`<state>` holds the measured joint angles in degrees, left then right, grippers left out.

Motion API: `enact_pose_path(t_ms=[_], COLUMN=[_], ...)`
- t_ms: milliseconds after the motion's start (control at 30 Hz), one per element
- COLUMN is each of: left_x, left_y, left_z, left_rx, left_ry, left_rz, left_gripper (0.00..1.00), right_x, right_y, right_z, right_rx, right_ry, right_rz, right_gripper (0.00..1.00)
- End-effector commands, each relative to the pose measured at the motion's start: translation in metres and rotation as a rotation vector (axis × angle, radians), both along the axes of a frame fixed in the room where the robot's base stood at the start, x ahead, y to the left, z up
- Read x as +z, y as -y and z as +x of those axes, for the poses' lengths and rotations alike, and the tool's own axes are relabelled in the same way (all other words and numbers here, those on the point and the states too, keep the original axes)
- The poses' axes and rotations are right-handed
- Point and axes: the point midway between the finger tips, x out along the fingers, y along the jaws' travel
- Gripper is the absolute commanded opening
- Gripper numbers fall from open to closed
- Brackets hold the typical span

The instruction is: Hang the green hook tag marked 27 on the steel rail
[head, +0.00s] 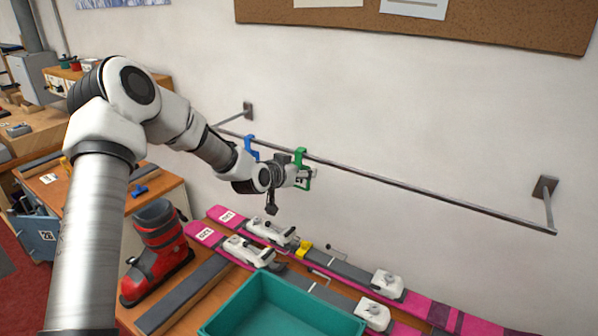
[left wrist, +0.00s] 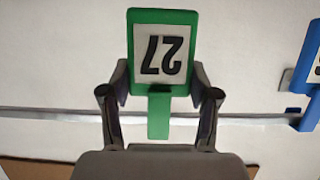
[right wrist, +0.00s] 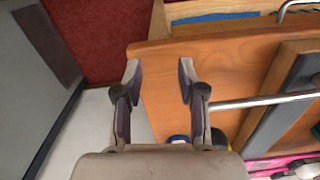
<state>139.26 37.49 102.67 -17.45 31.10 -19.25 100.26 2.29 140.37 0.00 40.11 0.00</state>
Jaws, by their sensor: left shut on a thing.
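The green hook tag (head: 308,183) is at the steel rail (head: 400,184) in the head view, right of a blue hook tag (head: 250,146). In the left wrist view the green tag (left wrist: 137,55) shows its 27 upside down, and its narrow green strip crosses in front of the rail (left wrist: 50,114). I cannot tell whether its hook bears on the rail. My left gripper (head: 299,177) is shut on the green tag; its fingers (left wrist: 162,85) flank the plate. My right gripper (right wrist: 160,85) is open and empty above a wooden bench edge (right wrist: 150,75); the head view does not show it.
The blue tag hangs on the rail, close to my left gripper. Below are pink skis (head: 215,237) with white bindings, a red ski boot (head: 157,262) and a teal bin (head: 270,300). The rail's right stretch is clear up to its wall bracket (head: 545,188).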

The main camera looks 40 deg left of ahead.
Motion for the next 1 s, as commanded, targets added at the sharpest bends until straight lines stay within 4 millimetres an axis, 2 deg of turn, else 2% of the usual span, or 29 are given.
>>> enact_pose_path(t_ms=[300, 333, 400, 767, 867, 1000], left_x=[-0.002, -0.002, -0.002, -0.002, 0.002, 0.014], left_y=[0.000, 0.000, 0.000, 0.000, 0.000, 0.002], left_z=[0.000, 0.000, 0.000, -0.002, -0.010, -0.038], left_rx=[0.000, 0.000, 0.000, 0.000, 0.001, 0.003], left_ry=[0.000, 0.000, 0.000, 0.000, 0.001, 0.004], left_rz=[0.000, 0.000, 0.000, -0.001, -0.004, -0.010], left_gripper=[0.34, 0.64, 0.89, 0.90, 0.90, 0.90], right_x=[-0.001, -0.001, -0.001, -0.001, -0.001, -0.001], right_y=[0.000, 0.000, 0.000, 0.000, 0.000, 0.000], right_z=[0.000, 0.000, 0.000, 0.000, 0.000, 0.000], right_rx=[0.000, 0.000, 0.000, 0.000, 0.000, 0.000], right_ry=[0.000, 0.000, 0.000, 0.000, 0.000, 0.000], right_rz=[0.000, 0.000, 0.000, 0.000, 0.000, 0.000], right_gripper=[0.40, 0.40, 0.40, 0.40, 0.40, 0.40])
